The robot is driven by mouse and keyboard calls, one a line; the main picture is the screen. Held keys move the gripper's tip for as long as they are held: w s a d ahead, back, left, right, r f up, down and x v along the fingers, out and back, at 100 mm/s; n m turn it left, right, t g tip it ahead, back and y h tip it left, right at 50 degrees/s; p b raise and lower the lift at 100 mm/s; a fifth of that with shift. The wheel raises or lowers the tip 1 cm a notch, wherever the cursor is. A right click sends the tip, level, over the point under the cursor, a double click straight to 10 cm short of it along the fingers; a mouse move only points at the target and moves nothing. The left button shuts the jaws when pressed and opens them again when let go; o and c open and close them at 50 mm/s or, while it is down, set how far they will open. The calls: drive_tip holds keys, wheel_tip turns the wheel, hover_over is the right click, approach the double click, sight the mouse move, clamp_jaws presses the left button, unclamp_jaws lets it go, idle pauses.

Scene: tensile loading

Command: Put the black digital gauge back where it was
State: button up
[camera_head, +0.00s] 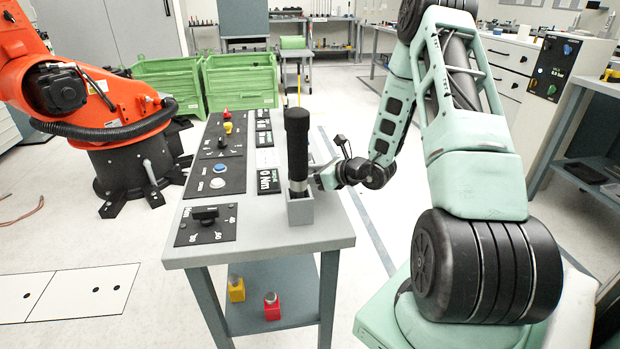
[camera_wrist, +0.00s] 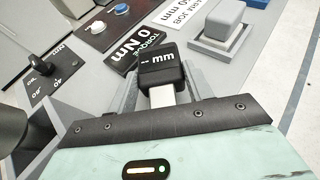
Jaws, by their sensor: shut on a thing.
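The black digital gauge (camera_wrist: 162,66) is in the wrist view, with "-- mm" on its face and a pale stem below. My gripper (camera_wrist: 162,92) is shut on it, with grey fingers on both sides. In the head view my gripper (camera_head: 322,178) is low over the bench's right side, beside a tall black cylinder. The gauge cannot be made out there. Whether its underside touches anything is hidden.
The tall black cylinder (camera_head: 297,140) stands upright in a grey holder (camera_head: 300,209) on the bench (camera_head: 258,246). A black "0 Nm" torque label (camera_wrist: 133,50) lies beyond the gauge. A grey block (camera_wrist: 223,22) sits right of it. Control panels (camera_head: 215,165) fill the bench's left side.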

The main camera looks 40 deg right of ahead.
drive_tip(key=shift+f, duration=0.65)
drive_tip(key=shift+f, duration=0.25)
drive_tip(key=o, duration=1.1)
drive_tip(key=shift+r, duration=0.1)
drive_tip(key=shift+o, duration=0.2)
